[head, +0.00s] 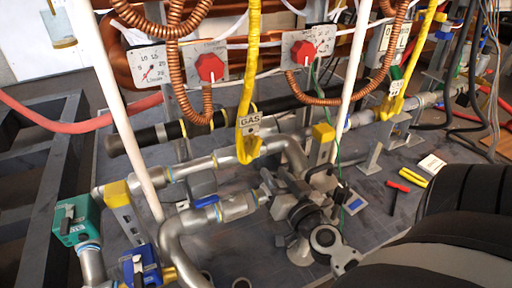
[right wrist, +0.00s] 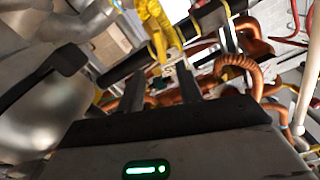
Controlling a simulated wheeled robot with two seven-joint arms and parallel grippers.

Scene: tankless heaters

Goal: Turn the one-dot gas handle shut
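The gas line shows in the head view as a yellow hose (head: 250,80) with a GAS tag (head: 250,123), meeting a silver pipe. Two yellow-ended handles show, one right of the tag (head: 323,132) and one at lower left (head: 117,193); dots on them are too small to read. My right gripper (head: 290,183) is at the middle of the pipework, below and right of the tag, and partly blends with it. In the right wrist view my right gripper (right wrist: 162,82) has its two fingers apart, with the yellow hose (right wrist: 157,28) beyond. My left gripper is not in view.
Two red knobs (head: 210,67) (head: 303,52) sit on panels behind. A green valve (head: 75,220) and a blue valve (head: 140,265) stand at lower left. White upright pipes (head: 125,115) (head: 353,65) and copper coils crowd the space. Red-handled and yellow tools (head: 398,186) lie on the right.

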